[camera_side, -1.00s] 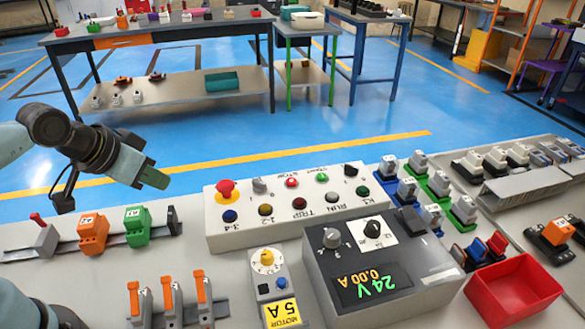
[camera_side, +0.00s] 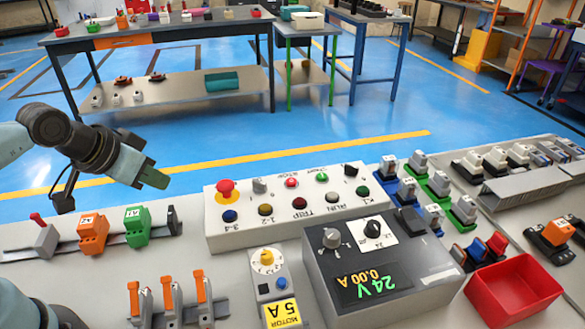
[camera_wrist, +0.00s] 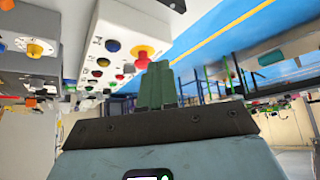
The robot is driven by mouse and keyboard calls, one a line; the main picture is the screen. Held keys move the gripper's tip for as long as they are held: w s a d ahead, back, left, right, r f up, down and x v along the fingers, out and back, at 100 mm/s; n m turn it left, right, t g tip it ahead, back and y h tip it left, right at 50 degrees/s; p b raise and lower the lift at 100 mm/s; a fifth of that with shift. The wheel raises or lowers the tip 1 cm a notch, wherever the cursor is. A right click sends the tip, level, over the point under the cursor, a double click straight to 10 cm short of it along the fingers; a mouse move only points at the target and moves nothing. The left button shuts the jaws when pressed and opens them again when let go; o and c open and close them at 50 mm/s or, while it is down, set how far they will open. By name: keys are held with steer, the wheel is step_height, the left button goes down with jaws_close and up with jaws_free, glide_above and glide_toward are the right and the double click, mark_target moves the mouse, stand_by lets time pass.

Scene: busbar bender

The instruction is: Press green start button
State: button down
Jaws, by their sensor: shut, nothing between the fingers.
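The green start button (camera_side: 322,178) sits in the back row of a white control panel (camera_side: 275,233), right of a red stop button (camera_side: 291,183). In the wrist view the fingers (camera_wrist: 157,85) point up beside the panel's red mushroom button (camera_wrist: 143,58). The start button (camera_wrist: 112,84) looks small there.
The red mushroom button (camera_side: 226,188) on a yellow base stands at the panel's left end. A 24V supply box (camera_side: 370,275) is in front. Orange (camera_side: 92,232) and green (camera_side: 137,226) blocks stand on a rail below my gripper. A red bin (camera_side: 512,288) is at right.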

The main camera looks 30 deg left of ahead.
stand_by(0.7)
step_height(320, 180, up, 3)
steer(key=n+h, duration=0.2)
steer(key=h, duration=0.3)
glide_above(318, 176)
steer(key=shift+t, duration=0.3)
steer(key=shift+f, duration=4.4)
steer(key=shift+f, duration=0.4)
